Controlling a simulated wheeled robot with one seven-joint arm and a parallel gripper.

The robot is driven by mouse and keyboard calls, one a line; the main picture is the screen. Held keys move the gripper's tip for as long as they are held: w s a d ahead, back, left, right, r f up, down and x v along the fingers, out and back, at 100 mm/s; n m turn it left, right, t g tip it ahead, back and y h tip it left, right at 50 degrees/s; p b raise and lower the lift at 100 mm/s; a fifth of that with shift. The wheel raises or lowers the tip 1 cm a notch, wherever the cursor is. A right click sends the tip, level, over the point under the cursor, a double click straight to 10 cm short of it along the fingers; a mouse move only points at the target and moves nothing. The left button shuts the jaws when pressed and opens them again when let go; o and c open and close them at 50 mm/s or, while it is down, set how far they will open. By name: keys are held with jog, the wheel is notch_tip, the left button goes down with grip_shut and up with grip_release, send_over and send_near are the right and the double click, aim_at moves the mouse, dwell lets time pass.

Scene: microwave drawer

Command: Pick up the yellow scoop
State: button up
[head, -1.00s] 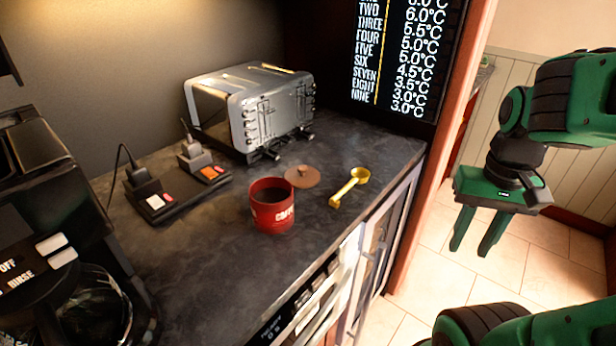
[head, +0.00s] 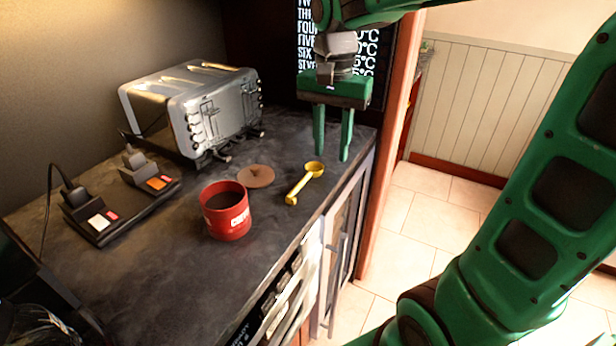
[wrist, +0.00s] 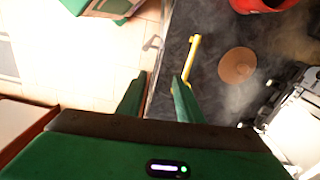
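The yellow scoop (head: 304,184) lies on the dark countertop near its front edge, its round bowl at the far end and its handle angled toward the front left. In the wrist view the scoop's handle (wrist: 191,58) shows just beyond one fingertip; its bowl is not clearly visible there. My green gripper (head: 332,157) is above the far right part of the counter, pointing down, beyond and to the right of the scoop. Its two fingers are spread apart with nothing between them, also in the wrist view (wrist: 157,90).
A red mug (head: 226,212) and a flat brown lid (head: 256,176) sit left of the scoop. A silver toaster (head: 200,108) stands behind them. A black power strip with plugs (head: 120,205) is at the left. The counter (head: 150,270) ends at the right above a cabinet.

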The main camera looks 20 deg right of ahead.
send_near(300, 182)
notch_tip(300, 182, down, 2)
jog(key=shift+f+m, duration=0.15)
jog(key=shift+m, duration=0.25)
jog(key=shift+f, duration=3.05)
jog(key=shift+f, duration=0.25)
grip_shut()
